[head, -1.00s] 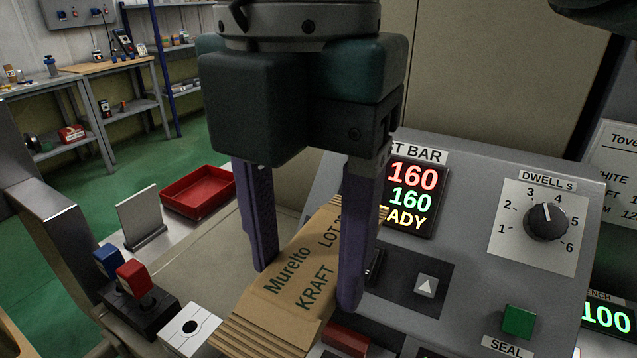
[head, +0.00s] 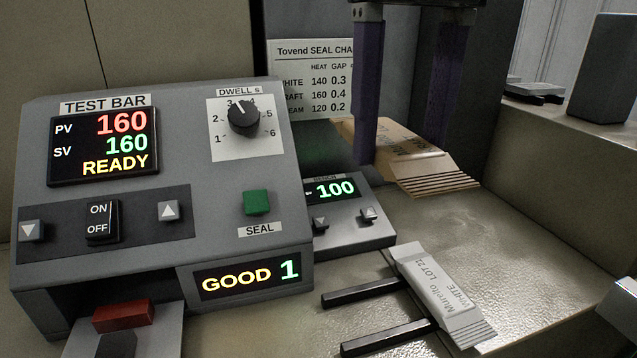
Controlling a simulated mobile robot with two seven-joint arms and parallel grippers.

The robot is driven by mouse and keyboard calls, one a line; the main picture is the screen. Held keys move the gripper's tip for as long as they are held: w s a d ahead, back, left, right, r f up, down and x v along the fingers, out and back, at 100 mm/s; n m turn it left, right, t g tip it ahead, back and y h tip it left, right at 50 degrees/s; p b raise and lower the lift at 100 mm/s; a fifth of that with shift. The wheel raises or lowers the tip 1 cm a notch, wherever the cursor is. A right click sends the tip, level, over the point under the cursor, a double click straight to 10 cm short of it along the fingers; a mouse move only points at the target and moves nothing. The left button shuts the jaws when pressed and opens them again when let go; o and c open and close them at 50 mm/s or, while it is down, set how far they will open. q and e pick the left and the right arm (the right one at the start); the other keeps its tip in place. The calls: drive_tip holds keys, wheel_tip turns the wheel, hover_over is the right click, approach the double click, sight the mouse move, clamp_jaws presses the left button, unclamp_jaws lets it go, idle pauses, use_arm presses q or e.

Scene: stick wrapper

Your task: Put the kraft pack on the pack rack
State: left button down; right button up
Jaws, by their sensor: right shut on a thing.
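The kraft pack (head: 436,172) is brown with a crimped, ridged end and dark print. It is between the two purple fingers of my right gripper (head: 398,153), which is shut on it, behind the right side of the test bar machine. The near finger hides part of the pack. The pack rack looks to be the two black bars (head: 362,291) at the lower middle. I cannot tell how far the kraft pack is above the bench. My left gripper is out of view.
The test bar machine (head: 190,262) fills the left, reading READY and GOOD 1. A small display unit (head: 345,235) reading 100 stands beside it. A seal chart (head: 308,95) is behind. Bare bench (head: 440,225) lies between the kraft pack and the white pack.

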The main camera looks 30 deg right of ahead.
drive_tip(key=f+b, duration=0.1)
drive_tip(key=f, duration=0.8)
drive_tip(key=f+b, duration=0.2)
drive_tip(key=f, duration=0.8)
drive_tip(key=shift+s+d, duration=0.1)
drive_tip(key=shift+d, duration=0.1)
drive_tip(key=shift+f+b, duration=0.3)
drive_tip(key=shift+f, duration=0.15)
drive_tip(key=shift+f, duration=0.1)
drive_tip(key=o, duration=1.4)
drive_tip(key=shift+o, duration=0.2)
wheel_tip(320, 180, up, 11)
drive_tip(key=p, duration=0.2)
drive_tip(key=s+a+f+m+t+y, duration=0.1)
drive_tip(key=s+a+f+m+y, duration=0.2)
drive_tip(key=a+m, duration=0.4)
drive_tip(key=s+a+f+m+t+y, duration=0.1)
drive_tip(key=s+a+f+m+t, duration=0.15)
drive_tip(key=a+f+m, duration=0.45)
drive_tip(key=s+d+f+m+h, duration=0.1)
drive_tip(key=s+d+m, duration=0.3)
drive_tip(key=m, duration=0.4)
drive_tip(key=s+d+m+h, duration=0.2)
drive_tip(key=s+d+m, duration=0.2)
drive_tip(key=d+m, duration=0.3)
drive_tip(key=shift+s+f+m+h, duration=0.35)
drive_tip(key=shift+m+h, duration=0.05)
drive_tip(key=shift+m, duration=0.8)
